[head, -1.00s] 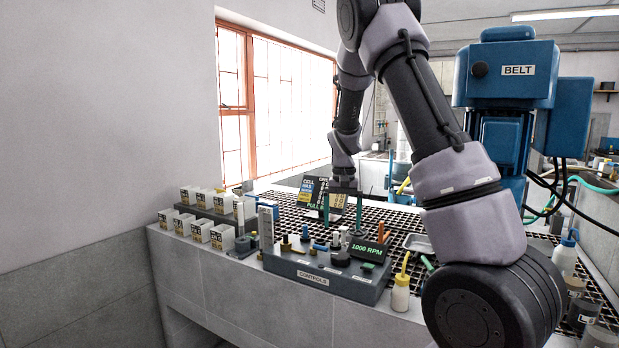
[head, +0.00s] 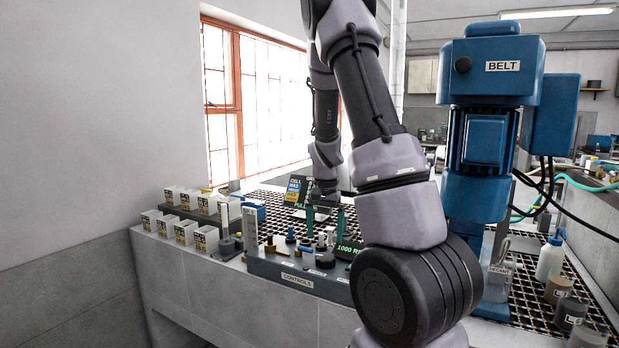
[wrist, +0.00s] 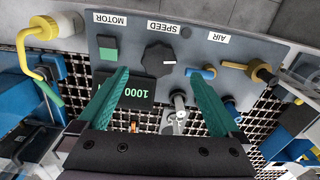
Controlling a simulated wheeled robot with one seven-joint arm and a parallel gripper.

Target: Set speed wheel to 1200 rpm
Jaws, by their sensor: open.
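The speed wheel (wrist: 156,60) is a black scalloped knob with a white mark, under the SPEED label (wrist: 164,28) in the wrist view. In the head view it is the dark knob (head: 325,260) on the grey control panel (head: 268,265). The green-lit display (wrist: 127,90) reads 1000 in the wrist view; the head view shows the same display (head: 347,252), partly hidden by my arm. My gripper (wrist: 158,77) is open and empty, its green fingers spread either side of the wheel in the picture and apart from it. The gripper (head: 325,219) also shows above the panel in the head view.
A green button (wrist: 108,47) under MOTOR lies left of the wheel. A blue-handled valve (wrist: 203,72) and a brass fitting (wrist: 262,72) lie right, near AIR. A metal toggle (wrist: 179,112) stands close between the fingers. Several white boxes (head: 206,238) stand left of the panel.

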